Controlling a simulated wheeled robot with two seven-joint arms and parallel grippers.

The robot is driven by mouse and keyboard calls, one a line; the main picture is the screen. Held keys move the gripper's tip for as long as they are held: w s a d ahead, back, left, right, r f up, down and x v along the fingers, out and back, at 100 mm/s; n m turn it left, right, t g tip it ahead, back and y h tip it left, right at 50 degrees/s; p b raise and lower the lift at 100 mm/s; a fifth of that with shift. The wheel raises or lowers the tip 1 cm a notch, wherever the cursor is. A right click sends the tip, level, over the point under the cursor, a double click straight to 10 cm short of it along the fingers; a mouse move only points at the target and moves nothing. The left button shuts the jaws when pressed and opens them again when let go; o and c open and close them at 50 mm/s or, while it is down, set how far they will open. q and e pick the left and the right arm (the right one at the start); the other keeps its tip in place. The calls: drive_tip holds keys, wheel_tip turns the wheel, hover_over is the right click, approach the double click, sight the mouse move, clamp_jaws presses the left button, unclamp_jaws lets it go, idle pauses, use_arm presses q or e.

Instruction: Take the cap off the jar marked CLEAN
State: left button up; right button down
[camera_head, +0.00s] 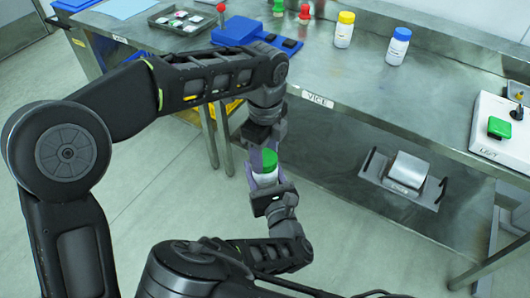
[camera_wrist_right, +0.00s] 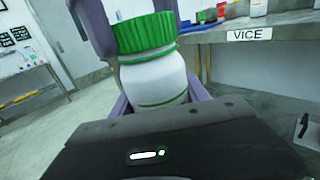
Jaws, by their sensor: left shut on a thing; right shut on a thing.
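A white jar (camera_head: 266,179) with a ribbed green cap (camera_head: 268,158) is held in the air in front of the bench. The jar (camera_wrist_right: 158,82) and its cap (camera_wrist_right: 146,33) show large in the right wrist view; a green line runs round the lower body, and no marking is readable. My right gripper (camera_head: 267,186) is shut on the jar body from below. My left gripper (camera_head: 264,156) comes down from above, shut on the cap, with its purple fingers beside it. The cap sits over the neck, slightly tilted in the wrist view; I cannot tell whether it is loose.
A steel bench (camera_head: 330,70) with a VICE label (camera_head: 318,100) stands behind. A panel with a green button (camera_head: 498,128) is at right.

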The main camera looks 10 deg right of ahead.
use_arm(q)
drive_tip(key=shift+c, duration=1.1)
drive_tip(key=n, duration=0.5)
drive_tip(key=shift+r, duration=0.1)
drive_tip(key=n, duration=1)
drive_tip(key=shift+n, duration=0.4)
drive_tip(key=n, duration=0.4)
drive_tip(key=shift+n, duration=0.3)
drive_tip(key=o, duration=1.6)
drive_tip(key=shift+c, duration=0.2)
drive_tip(key=shift+r, duration=0.1)
drive_tip(key=shift+r, duration=2.15)
